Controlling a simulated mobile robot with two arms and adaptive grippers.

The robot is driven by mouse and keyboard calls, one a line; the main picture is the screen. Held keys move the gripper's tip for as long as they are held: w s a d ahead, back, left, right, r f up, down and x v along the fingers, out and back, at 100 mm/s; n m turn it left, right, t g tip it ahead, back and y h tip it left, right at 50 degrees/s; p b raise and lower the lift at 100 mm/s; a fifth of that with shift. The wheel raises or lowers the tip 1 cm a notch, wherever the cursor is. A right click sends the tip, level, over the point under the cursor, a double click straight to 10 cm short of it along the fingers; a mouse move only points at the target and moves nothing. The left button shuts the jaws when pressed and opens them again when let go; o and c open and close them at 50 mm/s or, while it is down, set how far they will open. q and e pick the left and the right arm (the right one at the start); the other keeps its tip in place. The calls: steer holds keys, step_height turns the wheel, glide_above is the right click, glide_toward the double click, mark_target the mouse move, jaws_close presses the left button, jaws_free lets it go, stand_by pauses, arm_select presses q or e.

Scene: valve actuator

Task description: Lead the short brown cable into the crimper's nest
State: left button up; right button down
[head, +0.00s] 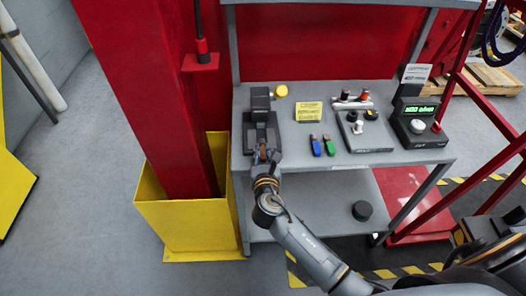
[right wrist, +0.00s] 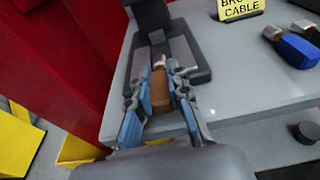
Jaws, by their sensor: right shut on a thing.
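The crimper (head: 261,118) is a dark grey device at the left end of the bench; it also shows in the right wrist view (right wrist: 185,48). My right gripper (right wrist: 160,82) is shut on the short brown cable (right wrist: 160,90), with blue-padded fingers on both sides of it. The cable's pale upper end (right wrist: 158,61) points toward the crimper's dark slot. I cannot tell whether the end is inside the nest. In the head view my right gripper (head: 264,152) is at the crimper's front and covers most of the cable. My left gripper is not in view.
A yellow label (head: 308,112), a blue connector (head: 316,145) and a green connector (head: 329,145) are right of the crimper. A grey fixture (head: 364,130) and a display box (head: 418,122) stand farther right. A red column (head: 150,90) rises at left.

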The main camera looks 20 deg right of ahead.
steer(key=shift+w+d+r+p, duration=0.1)
steer(key=shift+p, duration=0.5)
stand_by(1.5)
steer(key=shift+f+p, duration=0.35)
steer(key=shift+f, duration=0.1)
stand_by(1.1)
steer(key=shift+r, duration=0.1)
stand_by(0.3)
stand_by(0.4)
steer(key=shift+d+r+p, duration=0.15)
steer(key=shift+r+p, duration=0.25)
steer(key=shift+p, duration=0.35)
stand_by(0.4)
